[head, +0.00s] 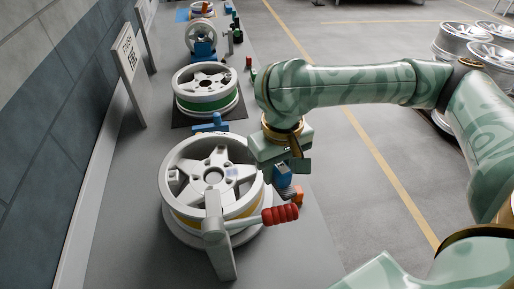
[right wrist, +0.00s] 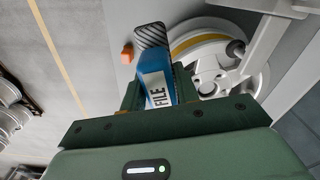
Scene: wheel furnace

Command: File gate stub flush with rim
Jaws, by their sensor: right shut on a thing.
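My right gripper (head: 284,162) is at the right side of the near wheel (head: 214,150), beside its rim. It is shut on the file (right wrist: 157,86), which has a blue body labelled FILE and a dark hatched face; part of the file also shows below the gripper in the head view (head: 284,178). The near silver wheel lies flat with a yellow band around its side, and it also shows in the right wrist view (right wrist: 212,52). A small block sits on the rim's left side; I cannot tell whether it is the gate stub. My left gripper is not in view.
A grey clamp arm with a red ribbed handle (head: 280,214) stands at the wheel's front. An orange block (head: 298,196) is on the bench right of the wheel. Behind stands a wheel with a green band (head: 207,104). A wall runs along the left; open floor lies right.

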